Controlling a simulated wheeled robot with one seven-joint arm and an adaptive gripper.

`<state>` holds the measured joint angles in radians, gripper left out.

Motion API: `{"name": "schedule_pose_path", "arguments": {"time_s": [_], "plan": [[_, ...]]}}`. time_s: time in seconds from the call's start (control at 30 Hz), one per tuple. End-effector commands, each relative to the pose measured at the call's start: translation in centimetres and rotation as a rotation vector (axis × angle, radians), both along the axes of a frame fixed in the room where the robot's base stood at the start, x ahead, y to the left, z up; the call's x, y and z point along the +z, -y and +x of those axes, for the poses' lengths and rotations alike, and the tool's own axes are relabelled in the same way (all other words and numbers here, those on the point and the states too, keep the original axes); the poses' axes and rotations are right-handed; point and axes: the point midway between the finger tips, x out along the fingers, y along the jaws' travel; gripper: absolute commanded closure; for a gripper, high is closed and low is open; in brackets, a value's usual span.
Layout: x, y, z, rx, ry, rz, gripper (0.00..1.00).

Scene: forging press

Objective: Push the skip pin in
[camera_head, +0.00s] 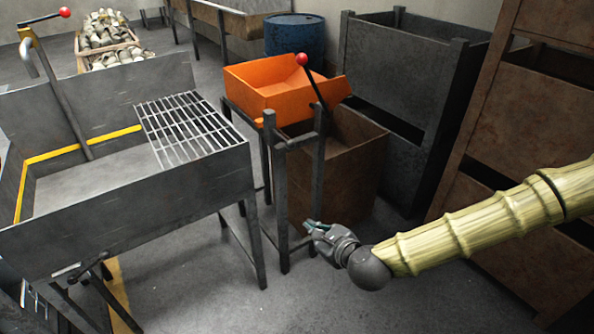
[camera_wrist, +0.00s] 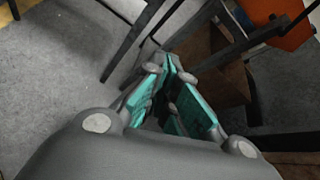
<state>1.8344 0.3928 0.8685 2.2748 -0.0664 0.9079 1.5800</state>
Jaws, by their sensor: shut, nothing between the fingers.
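The orange skip (camera_head: 275,85) sits on a dark metal stand (camera_head: 281,190), with a red-knobbed lever (camera_head: 312,80) beside it. A corner of the skip shows at the upper right of the wrist view (camera_wrist: 292,35). I cannot clearly make out the skip pin in either view. My gripper (camera_head: 310,225) is low, in front of the brown bin and close to the right side of the stand's legs. Its teal-padded fingers (camera_wrist: 172,65) are shut with nothing held. In the wrist view the fingertips overlap the stand's bars, and I cannot tell whether they touch.
A rusty brown bin (camera_head: 350,160) stands behind the stand. A grey trough with a grate (camera_head: 190,125) is at the left. Dark crates (camera_head: 410,85) and a brown rack (camera_head: 525,130) are at the right. The floor (camera_head: 340,300) in front is clear.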

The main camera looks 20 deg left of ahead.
Motion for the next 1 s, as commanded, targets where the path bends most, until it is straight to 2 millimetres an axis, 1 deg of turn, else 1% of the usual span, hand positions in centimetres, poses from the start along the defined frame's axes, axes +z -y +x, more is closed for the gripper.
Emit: {"name": "schedule_pose_path", "arguments": {"time_s": [0.03, 0.1, 0.2, 0.3, 0.33, 0.4, 0.5, 0.83, 1.0], "plan": [[2.0, -0.5, 1.7, -0.055, -0.011, 0.091, 1.00], [5.1, -1.1, 3.4, -0.114, -0.032, 0.209, 1.00], [8.7, -1.4, 5.2, -0.174, -0.058, 0.342, 1.00], [11.1, -1.4, 6.3, -0.210, -0.075, 0.429, 1.00], [11.6, -1.5, 6.5, -0.217, -0.078, 0.446, 1.00], [12.3, -1.5, 6.8, -0.226, -0.084, 0.471, 1.00], [12.6, -1.5, 6.9, -0.229, -0.087, 0.482, 1.00], [12.5, -1.7, 7.0, -0.228, -0.088, 0.479, 1.00], [12.2, -2.7, 8.2, -0.226, -0.087, 0.479, 1.00]]}}
